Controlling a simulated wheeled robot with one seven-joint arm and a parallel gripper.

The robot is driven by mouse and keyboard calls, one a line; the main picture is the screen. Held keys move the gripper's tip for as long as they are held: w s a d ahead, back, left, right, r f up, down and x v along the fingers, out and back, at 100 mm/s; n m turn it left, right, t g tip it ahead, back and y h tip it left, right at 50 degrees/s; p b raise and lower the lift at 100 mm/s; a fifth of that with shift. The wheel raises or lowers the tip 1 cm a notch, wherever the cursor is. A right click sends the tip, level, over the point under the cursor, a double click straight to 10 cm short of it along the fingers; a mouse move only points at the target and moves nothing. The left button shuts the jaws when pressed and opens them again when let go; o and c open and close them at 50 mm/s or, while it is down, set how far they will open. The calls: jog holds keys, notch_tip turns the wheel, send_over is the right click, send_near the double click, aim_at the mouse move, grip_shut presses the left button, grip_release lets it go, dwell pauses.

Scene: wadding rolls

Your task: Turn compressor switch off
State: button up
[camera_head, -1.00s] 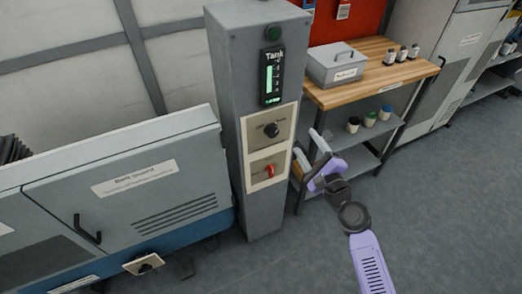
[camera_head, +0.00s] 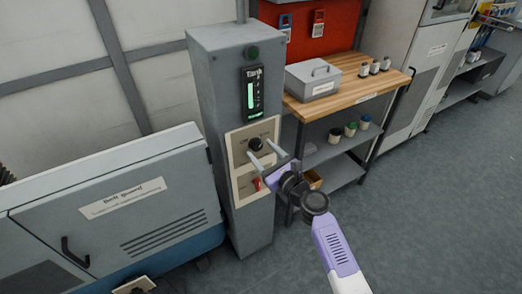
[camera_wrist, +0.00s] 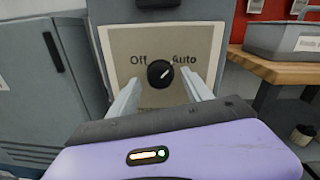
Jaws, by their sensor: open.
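The compressor switch is a black round knob (camera_head: 255,144) on a beige panel (camera_head: 236,141) on the front of a grey pillar. In the wrist view the knob (camera_wrist: 160,73) sits between the labels "Off" on its left and "Auto" on its right. Its white mark points up and to the right, toward "Auto". My gripper (camera_head: 267,152) is open in front of the panel. In the wrist view its two pale fingers (camera_wrist: 163,88) stand to the left and right of the knob. I cannot tell whether they touch it.
A red switch (camera_head: 256,184) is on a lower panel of the same pillar, and a green-lit Tank gauge (camera_head: 252,93) is above. A wooden-topped bench (camera_head: 345,90) with a grey box (camera_head: 313,80) stands at the right. A grey belt guard cabinet (camera_head: 110,205) stands at the left.

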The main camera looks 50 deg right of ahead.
jog(key=shift+w+d, duration=0.1)
jog(key=shift+w, duration=0.3)
grip_shut()
